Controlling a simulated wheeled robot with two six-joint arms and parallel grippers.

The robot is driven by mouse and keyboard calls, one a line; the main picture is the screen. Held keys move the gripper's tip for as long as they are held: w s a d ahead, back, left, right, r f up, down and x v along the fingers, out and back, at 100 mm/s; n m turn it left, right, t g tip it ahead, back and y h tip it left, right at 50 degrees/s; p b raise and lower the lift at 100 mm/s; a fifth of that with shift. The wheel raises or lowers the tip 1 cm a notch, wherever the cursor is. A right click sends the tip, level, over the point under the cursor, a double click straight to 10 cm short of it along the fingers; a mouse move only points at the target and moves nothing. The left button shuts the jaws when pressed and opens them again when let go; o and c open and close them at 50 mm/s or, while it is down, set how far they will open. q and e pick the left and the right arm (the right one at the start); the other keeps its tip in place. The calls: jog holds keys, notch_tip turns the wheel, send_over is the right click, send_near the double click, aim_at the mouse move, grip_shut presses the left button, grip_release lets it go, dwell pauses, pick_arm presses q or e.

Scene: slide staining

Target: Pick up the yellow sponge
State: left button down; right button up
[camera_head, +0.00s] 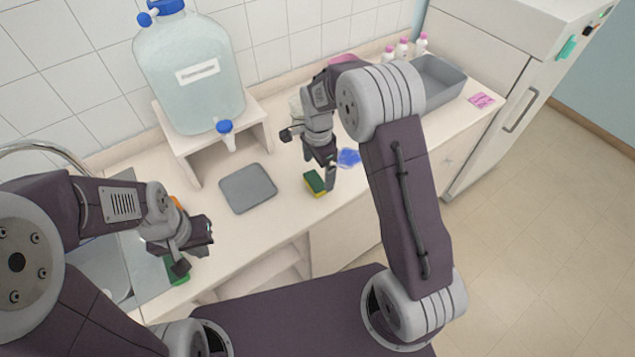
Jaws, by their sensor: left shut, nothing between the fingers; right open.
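The yellow sponge (315,184), with a dark green top face, lies on the pale counter near its front edge, right of the grey mat. My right gripper (312,160) is above and close beside it, pointing down. It is open and empty, with one finger just right of the sponge; whether that finger touches it I cannot tell. My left gripper (195,248) is shut and empty at the left, over the counter by the sink.
A grey mat (248,188) lies left of the sponge. Behind it, a large water jug (190,75) with a tap stands on a stand (257,118). A blue item (348,157) lies right of my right gripper. A grey tray (438,82) and pink-capped bottles (402,48) stand at the back right.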

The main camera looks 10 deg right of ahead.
aim_at(315, 180)
jog(key=shift+s+a+f, duration=0.1)
jog(key=shift+s+f, duration=0.05)
jog(key=shift+f, duration=0.55)
jog(key=w+f, duration=0.3)
jog(key=shift+a+p, duration=0.35)
jog(key=f, duration=0.1)
jog(key=s+f, duration=0.1)
jog(key=shift+d+f+p, duration=0.15)
jog(key=shift+f+p, duration=0.15)
jog(key=shift+p, duration=0.1)
jog(key=shift+s+f, duration=0.25)
jog(key=shift+f, duration=0.25)
jog(key=shift+w+f, duration=0.2)
jog(key=shift+w, duration=0.25)
jog(key=shift+c, duration=0.3)
jog(key=c, duration=1)
jog(key=shift+s+r, duration=0.15)
jog(key=shift+s, duration=0.1)
jog(key=shift+c, duration=1.4)
pick_arm(q)
jog(key=shift+w+a+r, duration=0.2)
jog(key=shift+w+r, duration=0.45)
jog(key=shift+w, duration=0.2)
pick_arm(e)
jog(key=shift+w, duration=0.15)
